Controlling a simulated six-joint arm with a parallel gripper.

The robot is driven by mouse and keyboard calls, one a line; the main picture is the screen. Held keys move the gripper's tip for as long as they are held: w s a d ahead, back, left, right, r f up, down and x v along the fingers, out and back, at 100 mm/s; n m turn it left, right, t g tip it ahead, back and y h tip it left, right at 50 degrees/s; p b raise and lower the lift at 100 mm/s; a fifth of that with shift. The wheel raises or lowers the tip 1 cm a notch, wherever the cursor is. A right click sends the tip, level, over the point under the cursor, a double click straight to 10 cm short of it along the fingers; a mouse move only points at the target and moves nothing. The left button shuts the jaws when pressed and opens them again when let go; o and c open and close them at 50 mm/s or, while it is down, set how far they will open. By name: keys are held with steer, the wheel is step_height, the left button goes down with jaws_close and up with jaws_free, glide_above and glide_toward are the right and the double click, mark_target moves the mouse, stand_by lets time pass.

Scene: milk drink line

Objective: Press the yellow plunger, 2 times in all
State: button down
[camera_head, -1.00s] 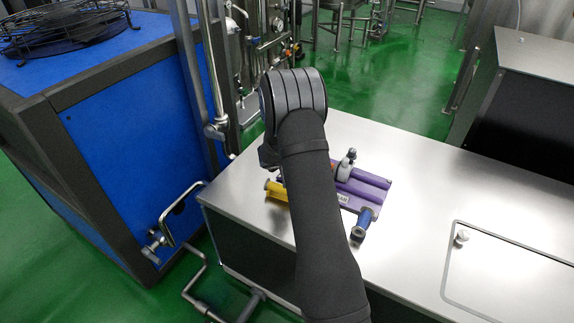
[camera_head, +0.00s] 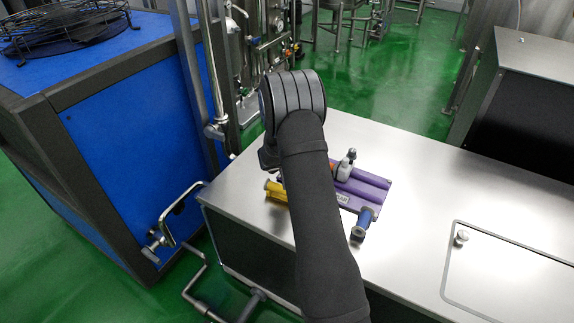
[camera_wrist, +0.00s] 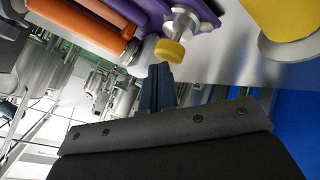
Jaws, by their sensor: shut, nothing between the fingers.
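A small yellow plunger cap (camera_wrist: 170,51) on a silver stem shows in the wrist view, sticking out of a purple block (camera_wrist: 205,14). My gripper (camera_wrist: 161,72) is shut and empty, its fingertips right at the cap's lower edge. I cannot tell whether they touch it. In the head view my arm hides the gripper and the plunger cap. The purple block also shows there (camera_head: 368,190), on the steel table (camera_head: 420,200). A yellow cylinder (camera_head: 275,190) lies left of my arm there; a large yellow part (camera_wrist: 285,20) shows at the wrist view's upper right.
An orange cylinder (camera_wrist: 85,25) runs beside the purple block. The table between is clear.

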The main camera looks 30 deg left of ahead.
steer(key=shift+f, duration=0.65)
stand_by(0.3)
steer(key=shift+r, duration=1.5)
steer(key=shift+r, duration=0.1)
steer(key=shift+r, duration=2.4)
steer(key=shift+f, duration=0.1)
step_height(320, 180, up, 4)
steer(key=shift+f, duration=0.1)
